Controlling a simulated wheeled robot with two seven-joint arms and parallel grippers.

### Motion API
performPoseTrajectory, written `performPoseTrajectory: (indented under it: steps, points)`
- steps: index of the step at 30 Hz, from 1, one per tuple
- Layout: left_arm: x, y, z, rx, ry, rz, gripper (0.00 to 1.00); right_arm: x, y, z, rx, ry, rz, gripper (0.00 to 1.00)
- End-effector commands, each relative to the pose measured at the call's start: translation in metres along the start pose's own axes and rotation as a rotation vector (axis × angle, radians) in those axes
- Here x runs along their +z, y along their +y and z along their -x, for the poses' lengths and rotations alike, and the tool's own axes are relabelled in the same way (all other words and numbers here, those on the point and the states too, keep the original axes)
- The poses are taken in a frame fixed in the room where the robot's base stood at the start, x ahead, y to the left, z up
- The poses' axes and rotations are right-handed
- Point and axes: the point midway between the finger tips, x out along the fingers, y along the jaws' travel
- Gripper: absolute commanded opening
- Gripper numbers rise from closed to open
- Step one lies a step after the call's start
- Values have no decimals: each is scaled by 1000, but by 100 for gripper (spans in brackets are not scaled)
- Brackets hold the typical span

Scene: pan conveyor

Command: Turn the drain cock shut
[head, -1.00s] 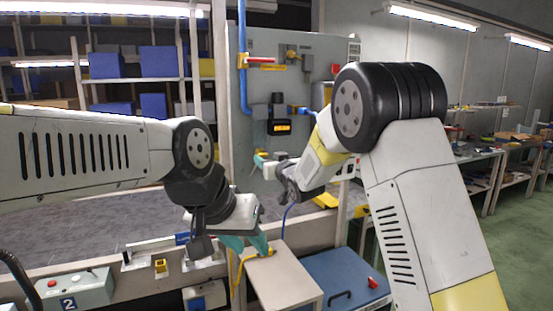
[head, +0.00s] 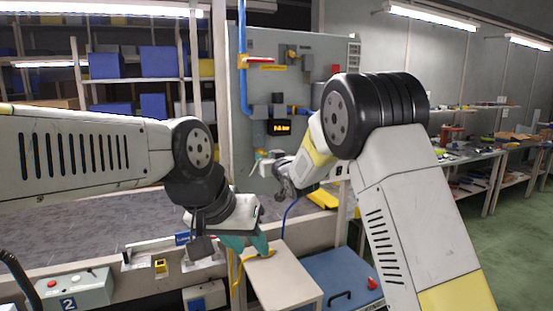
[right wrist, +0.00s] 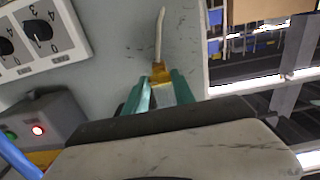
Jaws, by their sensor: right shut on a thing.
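My right gripper (right wrist: 161,90) is shut on a brass-yellow piece (right wrist: 160,73) with a thin pale stem rising past the fingertips, close in front of the grey panel. I cannot tell for certain that this is the drain cock. In the head view my right gripper (head: 264,163) is small and partly hidden by its wrist, at the panel's lower part. My left gripper (head: 250,246) has its teal fingers apart, low over a beige box top (head: 284,277), beside a yellow cable (head: 238,268).
A blue chest (head: 340,275) stands at lower right.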

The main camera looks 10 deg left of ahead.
Motion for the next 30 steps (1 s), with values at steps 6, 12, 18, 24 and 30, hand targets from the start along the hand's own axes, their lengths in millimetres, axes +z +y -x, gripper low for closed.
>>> performPoseTrajectory:
  steps: [6, 12, 18, 24, 30]
  points:
    - [0, 0, 0, 0, 0, 0, 36, 0, 0, 0, 0, 0, 65, 0]
    - [0, 0, 0, 0, 0, 0, 36, 0, 0, 0, 0, 1, 200, 0]
    - [0, 0, 0, 0, 0, 0, 36, 0, 0, 0, 0, 1, 385, 0]
    - [0, 0, 0, 0, 0, 0, 36, 0, -1, 0, -1, 1, 575, 0]
    - [0, 0, 0, 0, 0, 0, 36, 0, 0, 0, 0, 1, 766, 0]
